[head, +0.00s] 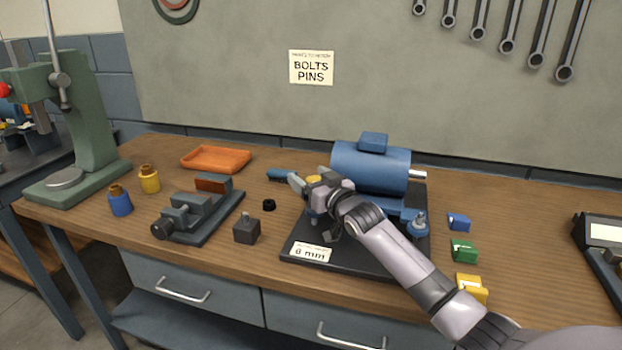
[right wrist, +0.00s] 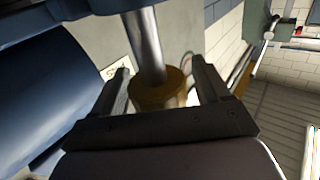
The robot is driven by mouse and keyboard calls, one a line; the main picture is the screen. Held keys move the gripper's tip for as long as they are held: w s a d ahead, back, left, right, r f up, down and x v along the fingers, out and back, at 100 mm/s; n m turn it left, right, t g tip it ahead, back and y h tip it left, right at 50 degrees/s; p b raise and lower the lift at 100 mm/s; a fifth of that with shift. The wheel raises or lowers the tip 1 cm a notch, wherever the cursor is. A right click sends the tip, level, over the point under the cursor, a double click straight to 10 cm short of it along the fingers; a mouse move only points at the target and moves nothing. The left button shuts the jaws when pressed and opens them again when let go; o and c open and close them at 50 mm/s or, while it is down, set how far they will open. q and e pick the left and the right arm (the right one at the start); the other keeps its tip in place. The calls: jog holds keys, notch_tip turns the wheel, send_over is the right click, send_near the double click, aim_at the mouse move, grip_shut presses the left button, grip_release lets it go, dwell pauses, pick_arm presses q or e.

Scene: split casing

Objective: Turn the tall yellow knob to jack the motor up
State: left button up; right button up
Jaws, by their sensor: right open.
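The yellow knob (head: 314,180) stands on the left side of the motor's black base plate (head: 345,256), partly hidden by my right gripper (head: 310,190). In the right wrist view the knob (right wrist: 160,90) sits between the two fingers of the gripper (right wrist: 162,88), with a metal shaft running from it. The fingers are open, with a gap visible on each side of the knob. The blue motor (head: 370,166) rests behind the gripper, its shaft pointing right. It also fills the left of the right wrist view (right wrist: 45,90). My left gripper is not in view.
A vise (head: 200,212), a dark block (head: 246,230) and a black ring (head: 268,205) lie left of the base plate. An orange tray (head: 216,158) is behind. Blue (head: 458,222), green (head: 463,250) and yellow (head: 471,288) blocks lie to the right. A green press (head: 85,125) stands far left.

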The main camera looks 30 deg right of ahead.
jog(key=c, duration=1)
jog(key=shift+o, duration=0.3)
jog(key=shift+h+p, duration=0.3)
jog(key=shift+p, duration=0.05)
jog(key=shift+m, duration=0.3)
jog(key=shift+h, duration=0.3)
jog(key=shift+f, duration=0.1)
jog(key=o, duration=0.9)
jog(key=shift+o, duration=0.2)
jog(key=shift+s, duration=0.15)
jog(key=s, duration=0.7)
jog(key=shift+a, duration=0.2)
